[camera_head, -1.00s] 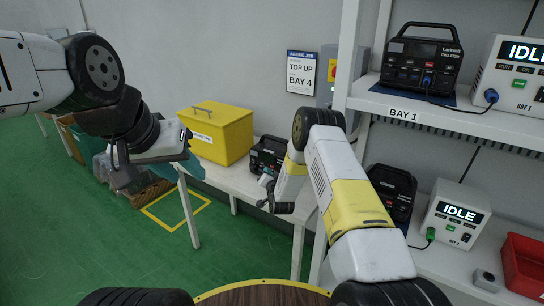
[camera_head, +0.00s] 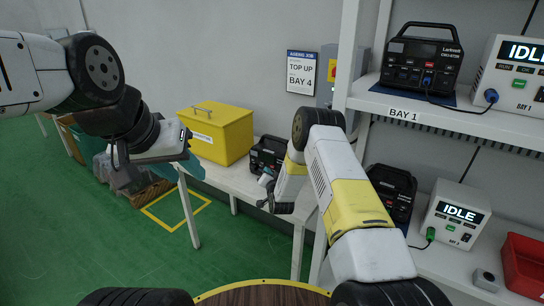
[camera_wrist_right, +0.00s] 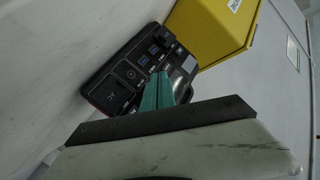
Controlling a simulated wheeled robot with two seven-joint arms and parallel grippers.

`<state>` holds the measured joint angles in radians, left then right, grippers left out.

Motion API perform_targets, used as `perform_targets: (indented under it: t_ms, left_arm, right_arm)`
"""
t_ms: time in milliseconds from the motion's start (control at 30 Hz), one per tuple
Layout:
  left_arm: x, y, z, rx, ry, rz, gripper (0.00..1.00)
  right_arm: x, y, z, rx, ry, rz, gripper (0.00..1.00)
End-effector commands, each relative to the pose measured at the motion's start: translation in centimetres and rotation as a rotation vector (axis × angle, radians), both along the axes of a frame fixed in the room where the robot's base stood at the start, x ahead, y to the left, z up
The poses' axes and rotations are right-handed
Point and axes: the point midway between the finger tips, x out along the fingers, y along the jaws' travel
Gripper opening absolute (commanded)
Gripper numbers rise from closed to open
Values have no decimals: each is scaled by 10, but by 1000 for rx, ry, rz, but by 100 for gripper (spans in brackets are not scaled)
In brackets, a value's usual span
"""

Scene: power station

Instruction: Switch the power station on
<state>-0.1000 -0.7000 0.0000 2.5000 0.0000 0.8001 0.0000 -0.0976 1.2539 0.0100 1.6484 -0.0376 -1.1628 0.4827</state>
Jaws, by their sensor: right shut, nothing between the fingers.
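A black power station (camera_head: 266,157) sits on the white side table beside the yellow box, partly hidden behind my right arm. In the right wrist view its front panel (camera_wrist_right: 125,82) shows tilted, with sockets and blue ports. My right gripper (camera_wrist_right: 157,90) is shut and empty, its green fingers directly in front of the panel; whether they touch it I cannot tell. In the head view the right gripper (camera_head: 268,183) is small, beside the station. My left gripper (camera_head: 184,150) is raised at the left, away from the table; its finger opening is not clear.
A yellow box (camera_head: 222,133) stands left of the station. A shelf at the right holds another black power station (camera_head: 423,58) and a white test unit (camera_head: 515,75), with a similar pair below and a red bin (camera_head: 523,263). Green floor is open at the left.

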Motion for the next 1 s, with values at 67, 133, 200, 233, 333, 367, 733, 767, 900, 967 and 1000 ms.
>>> perform_targets:
  t_ms: [67,133,200,233,333,367,733,767,900,967,1000]
  left_arm:
    - [0,0,0,0,0,0,39]
    - [0,0,0,0,0,0,39]
    - [0,0,0,0,0,0,39]
    - [0,0,0,0,0,0,39]
    - [0,0,0,0,0,0,39]
    - [0,0,0,0,0,0,39]
    - [0,0,0,0,0,0,39]
    - [0,0,0,0,0,0,39]
    - [0,0,0,0,0,0,39]
    - [0,0,0,0,0,0,39]
    - [0,0,0,0,0,0,39]
  right_arm:
    - [0,0,0,0,0,0,0]
    - [0,0,0,0,0,0,0]
    - [0,0,0,0,0,0,0]
    - [0,0,0,0,0,0,0]
    - [0,0,0,0,0,0,0]
    - [0,0,0,0,0,0,0]
    - [6,-5,0,1,0,-2,0]
    - [7,-5,0,0,1,-1,0]
    - [7,-5,0,0,0,0,0]
    - [7,-5,0,0,0,0,0]
    - [7,-5,0,0,0,0,0]
